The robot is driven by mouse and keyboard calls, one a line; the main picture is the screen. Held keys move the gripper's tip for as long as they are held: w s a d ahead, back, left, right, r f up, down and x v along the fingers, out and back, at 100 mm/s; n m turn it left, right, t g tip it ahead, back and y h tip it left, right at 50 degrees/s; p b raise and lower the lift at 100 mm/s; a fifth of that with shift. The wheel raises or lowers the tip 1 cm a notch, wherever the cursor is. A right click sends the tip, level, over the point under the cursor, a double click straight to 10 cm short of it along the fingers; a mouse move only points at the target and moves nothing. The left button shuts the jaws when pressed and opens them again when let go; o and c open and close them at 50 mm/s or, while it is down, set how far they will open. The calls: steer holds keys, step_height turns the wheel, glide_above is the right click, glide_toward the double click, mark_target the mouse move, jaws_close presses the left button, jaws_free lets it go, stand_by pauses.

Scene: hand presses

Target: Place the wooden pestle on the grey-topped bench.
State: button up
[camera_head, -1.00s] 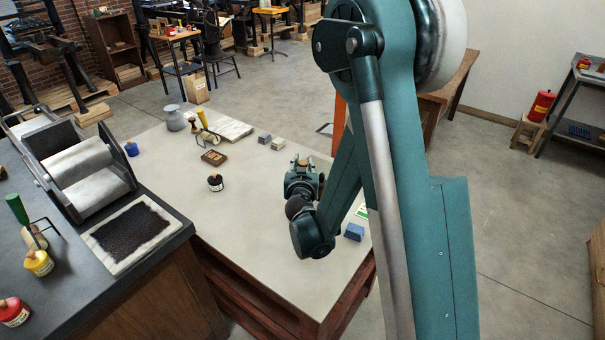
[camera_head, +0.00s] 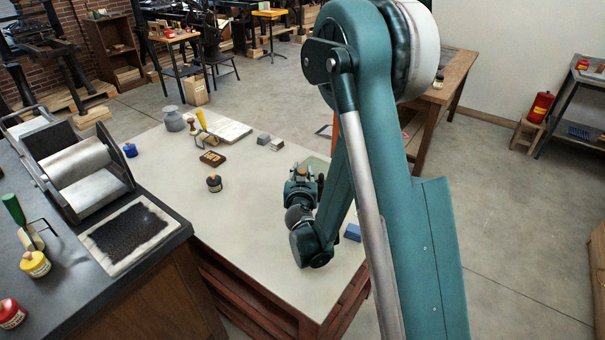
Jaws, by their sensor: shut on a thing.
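The grey-topped bench (camera_head: 255,235) is the large table in the middle, with a pale top and reddish-brown legs. My gripper (camera_head: 307,175) is low over the right part of this top, largely hidden by its own wrist and hand. A small piece of brown wood (camera_head: 303,171) shows at the fingers; it appears to be the wooden pestle in their hold. Most of it is hidden, and I cannot tell whether it touches the bench top.
A black-lidded jar (camera_head: 214,183), a brown block (camera_head: 212,158), grey blocks (camera_head: 270,142) and a grey jug (camera_head: 173,119) stand on the bench. A blue block (camera_head: 353,232) lies right of my wrist. The front left of the top is clear. A dark counter (camera_head: 75,262) stands left.

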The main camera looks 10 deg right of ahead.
steer(key=shift+f, duration=0.2)
steer(key=o, duration=1)
steer(key=shift+r, duration=0.25)
steer(key=v, duration=0.3)
steer(key=shift+s+a, duration=0.1)
steer(key=shift+s, duration=0.2)
steer(key=shift+b+v, duration=1.25)
steer(key=shift+v, duration=2.95)
steer(key=shift+r, duration=0.15)
